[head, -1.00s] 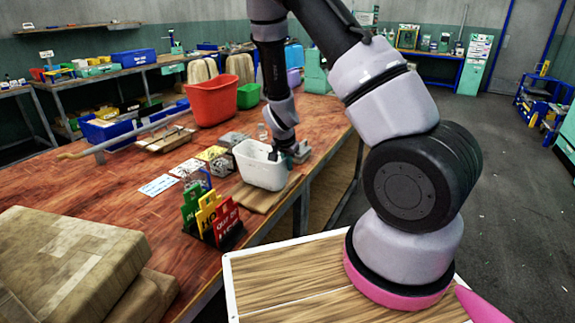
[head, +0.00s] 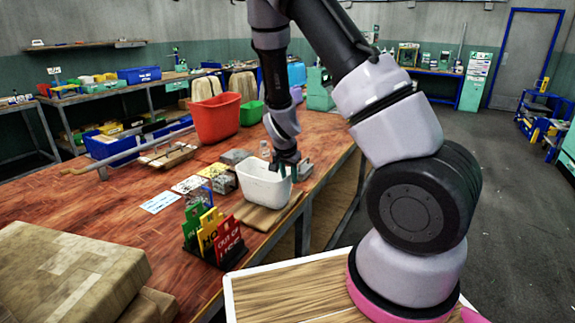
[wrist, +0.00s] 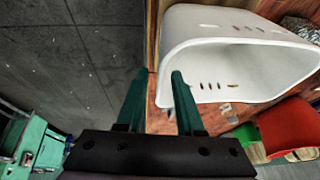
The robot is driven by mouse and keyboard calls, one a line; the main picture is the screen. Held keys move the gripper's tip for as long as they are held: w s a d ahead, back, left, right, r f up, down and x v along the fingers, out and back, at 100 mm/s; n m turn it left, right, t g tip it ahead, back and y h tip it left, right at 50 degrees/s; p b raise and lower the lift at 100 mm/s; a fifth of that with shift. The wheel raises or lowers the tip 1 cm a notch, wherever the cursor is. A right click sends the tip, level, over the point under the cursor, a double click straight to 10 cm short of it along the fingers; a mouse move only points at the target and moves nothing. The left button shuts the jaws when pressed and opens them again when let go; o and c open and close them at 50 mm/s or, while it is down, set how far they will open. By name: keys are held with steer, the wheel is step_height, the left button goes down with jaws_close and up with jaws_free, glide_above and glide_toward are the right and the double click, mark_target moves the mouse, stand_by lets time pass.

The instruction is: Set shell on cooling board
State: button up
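The shell is a white, open-topped tub (head: 262,187), upright on a thin wooden board (head: 256,216) at the table's right edge. It looks seated on the board, and no gap shows beneath it. My gripper (head: 288,170) is at the tub's back right rim, with its green fingers pointing down. In the wrist view the tub (wrist: 240,65) lies to the right of and beyond the fingertips (wrist: 158,78). Whether a finger touches the rim I cannot tell.
Colored sign cards (head: 212,235) stand in front of the board. A red bin (head: 216,118) and a green bin (head: 252,112) stand behind. A cardboard box (head: 65,270) is at front left. Floor is open at right.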

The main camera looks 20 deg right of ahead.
steer(key=s+r+n+y, duration=0.15)
steer(key=s+r, duration=0.25)
steer(key=r, duration=0.5)
steer(key=s+r+y, duration=0.2)
steer(key=s+r, duration=0.3)
steer(key=r, duration=0.5)
steer(key=s+r+n+y, duration=0.15)
steer(key=s+r, duration=0.25)
steer(key=r, duration=0.5)
steer(key=s+d+r+n+t, duration=0.1)
steer(key=s+r+n+t, duration=0.1)
steer(key=s+r, duration=0.7)
steer(key=s+t, duration=0.1)
steer(key=s, duration=0.2)
steer(key=shift+s+r+h, duration=0.15)
steer(key=shift+h, duration=0.25)
steer(key=shift+d, duration=0.1)
